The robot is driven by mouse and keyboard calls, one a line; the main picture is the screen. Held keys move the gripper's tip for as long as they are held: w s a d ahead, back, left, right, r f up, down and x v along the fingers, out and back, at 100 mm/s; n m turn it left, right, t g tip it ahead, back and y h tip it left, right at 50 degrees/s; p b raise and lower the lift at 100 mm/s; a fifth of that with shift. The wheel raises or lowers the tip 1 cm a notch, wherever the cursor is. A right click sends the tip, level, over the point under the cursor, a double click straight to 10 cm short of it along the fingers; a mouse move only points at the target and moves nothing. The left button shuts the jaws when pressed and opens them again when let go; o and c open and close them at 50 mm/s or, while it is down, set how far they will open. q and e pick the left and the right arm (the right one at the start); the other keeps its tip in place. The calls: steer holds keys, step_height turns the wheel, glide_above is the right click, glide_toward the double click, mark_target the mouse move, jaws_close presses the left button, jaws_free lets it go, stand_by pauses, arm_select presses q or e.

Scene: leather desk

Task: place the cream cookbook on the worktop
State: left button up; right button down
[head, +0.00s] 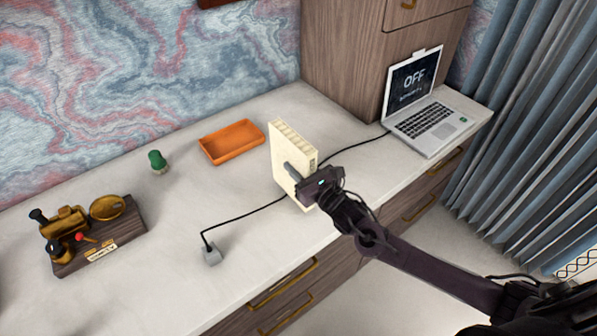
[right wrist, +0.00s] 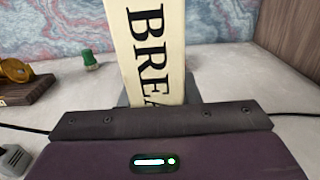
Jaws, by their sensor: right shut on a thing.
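The cream cookbook (head: 291,150) stands upright over the white worktop (head: 180,262), near its middle. In the right wrist view the cookbook (right wrist: 158,50) shows large dark letters reading "BREA" on its spine, with the rest hidden behind the gripper. My right gripper (head: 298,174) is shut on the cookbook, reaching it from the front right. I cannot tell whether the book's lower edge touches the worktop. My left gripper is not in view.
An orange tray (head: 232,143), a green object (head: 157,161) and a wooden stand with brass parts (head: 98,236) are on the left. A laptop (head: 427,115) is at right; its black cable passes behind the book to a grey plug (head: 211,255).

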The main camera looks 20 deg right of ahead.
steer(key=shift+f, duration=1.1)
steer(key=c, duration=1.5)
jaws_free()
steer(key=shift+f, duration=0.3)
steer(key=o, duration=0.4)
steer(key=shift+s+r, duration=0.15)
steer(key=shift+b+v, duration=0.75)
steer(key=shift+v, duration=5.2)
steer(key=shift+a, duration=0.1)
